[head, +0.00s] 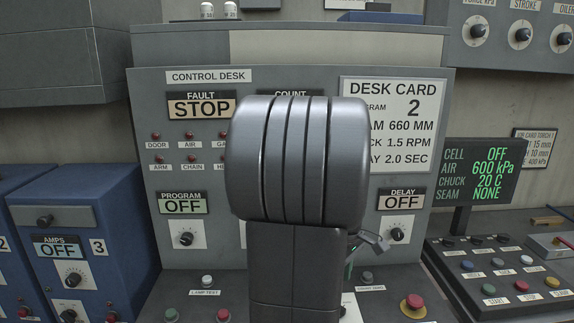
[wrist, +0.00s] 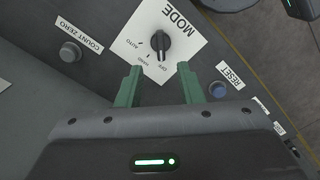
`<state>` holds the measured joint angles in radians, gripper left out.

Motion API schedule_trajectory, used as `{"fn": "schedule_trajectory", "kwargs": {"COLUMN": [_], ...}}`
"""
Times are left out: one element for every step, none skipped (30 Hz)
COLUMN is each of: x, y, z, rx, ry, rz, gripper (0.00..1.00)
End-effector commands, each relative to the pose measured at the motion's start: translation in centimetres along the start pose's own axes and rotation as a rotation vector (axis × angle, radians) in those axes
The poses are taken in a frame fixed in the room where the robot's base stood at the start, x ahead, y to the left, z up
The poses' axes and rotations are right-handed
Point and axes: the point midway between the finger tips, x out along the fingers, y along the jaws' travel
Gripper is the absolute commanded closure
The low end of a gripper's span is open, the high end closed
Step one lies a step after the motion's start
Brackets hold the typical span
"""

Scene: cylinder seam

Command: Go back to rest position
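In the wrist view the two green fingers of my gripper (wrist: 159,72) stand apart with nothing between them. The black MODE knob (wrist: 160,44) on its white plate (wrist: 195,38) lies just beyond the fingertips, in line with the gap. Whether the fingertips touch the panel I cannot tell. In the head view my grey arm fills the middle and hides the knob. Only part of my gripper's end shows at its lower right.
The control desk (head: 290,75) stands close ahead, with FAULT STOP (head: 201,107) and PROGRAM OFF (head: 182,203) displays. A red button (head: 413,306) is at the lower right. A blue RESET button (wrist: 218,90) and a COUNT ZERO button (wrist: 70,51) flank the knob. A blue cabinet (head: 110,225) stands left.

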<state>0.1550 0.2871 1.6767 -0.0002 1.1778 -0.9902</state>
Motion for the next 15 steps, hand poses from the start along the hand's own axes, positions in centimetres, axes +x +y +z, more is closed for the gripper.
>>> {"fn": "schedule_trajectory", "kwargs": {"x": [1.1,1.7,2.5,3.1,3.7,4.5,5.2,5.7,6.6,7.2,7.8,8.6,8.2,8.1,8.1], "y": [-0.1,-0.1,-0.1,-0.1,-0.1,-0.1,-0.1,-0.1,-0.1,-0.1,-0.1,-0.1,0.0,0.0,0.0], "z": [0.1,0.1,0.1,0.1,0.1,0.1,0.1,0.1,0.1,0.1,0.1,0.1,0.0,0.0,0.0], "rx": [0.000,0.000,0.000,0.000,0.000,0.001,0.001,0.001,0.001,0.001,0.001,0.001,0.029,0.055,0.088], "ry": [-0.003,-0.003,-0.003,-0.003,-0.003,-0.003,-0.004,-0.003,-0.003,-0.003,-0.003,-0.003,0.000,0.001,0.001], "rz": [-0.004,-0.005,-0.005,-0.005,-0.005,-0.005,-0.006,-0.005,-0.005,-0.006,-0.005,-0.005,0.000,0.001,0.001], "gripper": [0.66,0.66,0.66,0.66,0.66,0.66,0.66,0.66,0.66,0.66,0.66,0.66,0.66,0.66,0.66]}}
